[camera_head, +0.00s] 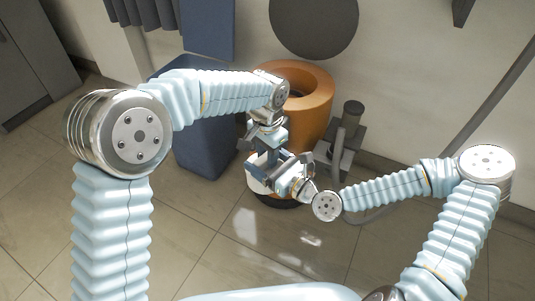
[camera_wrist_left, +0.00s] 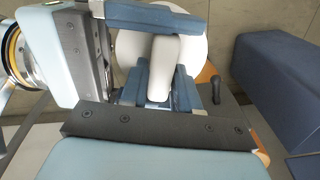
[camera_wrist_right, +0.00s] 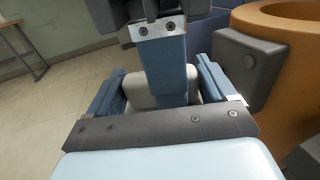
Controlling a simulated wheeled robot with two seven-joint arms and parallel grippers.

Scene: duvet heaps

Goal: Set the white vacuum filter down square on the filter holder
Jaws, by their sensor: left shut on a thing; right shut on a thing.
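The white vacuum filter (camera_head: 256,176) is low in the middle of the head view, mostly hidden by my grippers. The left wrist view shows its round white body (camera_wrist_left: 190,42) and a pale bar-shaped handle (camera_wrist_left: 160,62). My left gripper (camera_wrist_left: 158,88) is shut on this handle from above. My right gripper (camera_wrist_right: 158,88) is shut on the pale handle too, its fingers close beside the left one's. A dark round base (camera_head: 280,202), seemingly the filter holder, shows under the filter. I cannot tell whether they touch or whether the filter sits square.
An orange round container (camera_head: 318,92) stands just behind the grippers. A dark blue box (camera_head: 205,140) is to their left. A dark grey post-like fixture (camera_head: 350,125) stands to the right, near the wall. The tiled floor (camera_head: 235,250) in front is clear.

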